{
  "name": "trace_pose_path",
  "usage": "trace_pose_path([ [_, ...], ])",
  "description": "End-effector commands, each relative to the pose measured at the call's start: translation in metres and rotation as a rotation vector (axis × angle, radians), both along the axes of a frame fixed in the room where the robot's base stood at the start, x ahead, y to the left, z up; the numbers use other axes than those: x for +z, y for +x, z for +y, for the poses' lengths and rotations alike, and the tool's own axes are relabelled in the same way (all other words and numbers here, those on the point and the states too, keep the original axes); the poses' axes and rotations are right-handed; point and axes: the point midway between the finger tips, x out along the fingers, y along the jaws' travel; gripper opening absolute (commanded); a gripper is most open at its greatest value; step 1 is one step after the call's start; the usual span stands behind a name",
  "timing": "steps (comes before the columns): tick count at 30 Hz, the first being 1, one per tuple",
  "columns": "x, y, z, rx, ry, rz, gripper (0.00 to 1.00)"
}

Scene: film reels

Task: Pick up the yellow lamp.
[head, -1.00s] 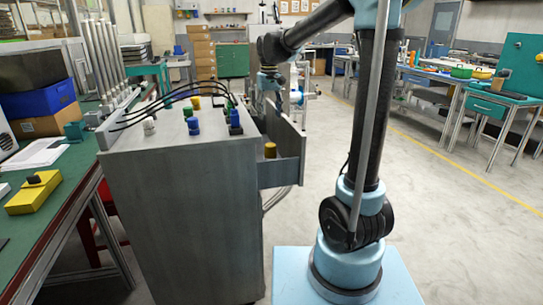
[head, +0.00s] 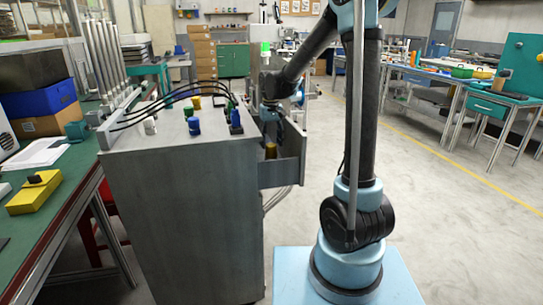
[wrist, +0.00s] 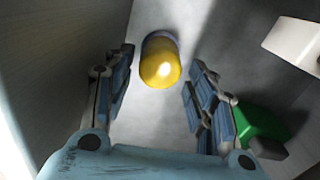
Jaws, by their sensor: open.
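The yellow lamp (wrist: 161,66) stands on the floor of the open drawer (head: 281,172), its rounded cap facing the wrist camera. In the head view the lamp (head: 271,151) shows dull amber, partly hidden by the drawer front and gripper. My gripper (wrist: 162,80) is open and empty, pointing down into the drawer. Its blue-padded fingers are on either side of the lamp in the wrist view, with gaps on both sides. How far the fingertips reach down beside it is hard to tell. In the head view my gripper (head: 270,118) is just above the lamp.
Drawer walls stand close around my gripper. A green object (wrist: 262,124) and a white object (wrist: 294,43) lie right of the fingers in the wrist view. Blue lamps (head: 193,125), other lamps and black cables top the grey cabinet (head: 185,205). Floor at right is clear.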

Motion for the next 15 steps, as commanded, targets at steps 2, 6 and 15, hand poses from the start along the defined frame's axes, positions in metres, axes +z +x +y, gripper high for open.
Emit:
trace_pose_path([
  [2,-0.011,0.0,-0.001,0.0,0.0,0.0,0.52],
  [6,-0.023,0.0,-0.001,0.0,0.0,0.0,0.52],
  [15,-0.026,0.0,-0.001,0.0,0.0,0.0,0.52],
])
